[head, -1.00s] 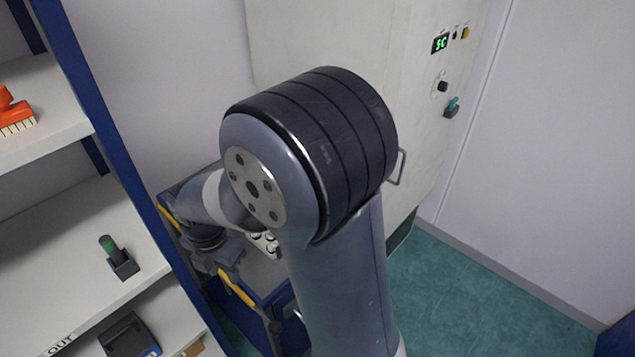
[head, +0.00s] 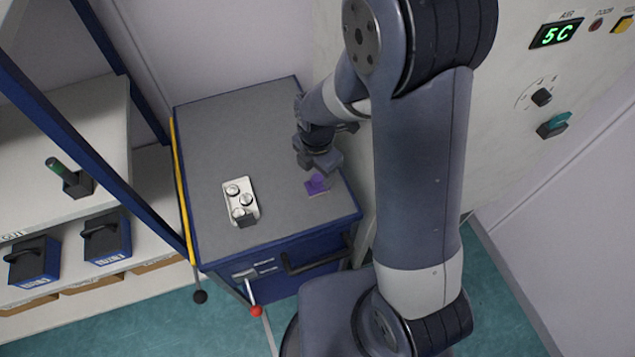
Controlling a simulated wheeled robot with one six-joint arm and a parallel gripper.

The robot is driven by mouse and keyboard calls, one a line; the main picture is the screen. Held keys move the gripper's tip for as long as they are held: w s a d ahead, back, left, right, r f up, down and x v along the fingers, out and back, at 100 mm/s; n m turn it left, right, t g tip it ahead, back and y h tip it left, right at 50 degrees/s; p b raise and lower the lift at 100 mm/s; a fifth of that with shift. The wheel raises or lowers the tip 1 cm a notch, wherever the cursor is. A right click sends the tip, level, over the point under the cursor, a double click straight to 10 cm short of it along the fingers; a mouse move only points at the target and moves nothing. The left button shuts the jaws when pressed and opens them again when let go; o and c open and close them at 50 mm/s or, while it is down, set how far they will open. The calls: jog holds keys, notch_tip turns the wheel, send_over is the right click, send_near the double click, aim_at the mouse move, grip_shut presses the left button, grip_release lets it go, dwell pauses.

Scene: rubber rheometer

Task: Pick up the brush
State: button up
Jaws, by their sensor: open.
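A small purple object (head: 317,184) with a flat base and a raised part, possibly a brush, lies on the grey top of a blue cabinet, near its right edge. My gripper (head: 320,164) is over the cabinet top, just above and behind the purple object in the head view. It is open and seems to hold nothing. The fingers are small here and partly cover the purple object's upper side. I cannot tell whether they touch it.
A pale block with several metal knobs (head: 240,197) sits on the grey cabinet top (head: 235,125). Shelves (head: 70,200) with a green-handled tool (head: 62,171) and blue-black boxes (head: 107,238) stand left. A pale machine (head: 515,120) stands right. The cabinet's left and back top is clear.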

aim_at(317, 177)
jog(key=shift+d+f, duration=0.1)
jog(key=shift+f, duration=1.6)
jog(key=c, duration=1.1)
jog(key=shift+w, duration=0.1)
notch_tip(317, 177, up, 10)
jog(key=shift+r+b, duration=0.1)
jog(key=shift+b, duration=0.2)
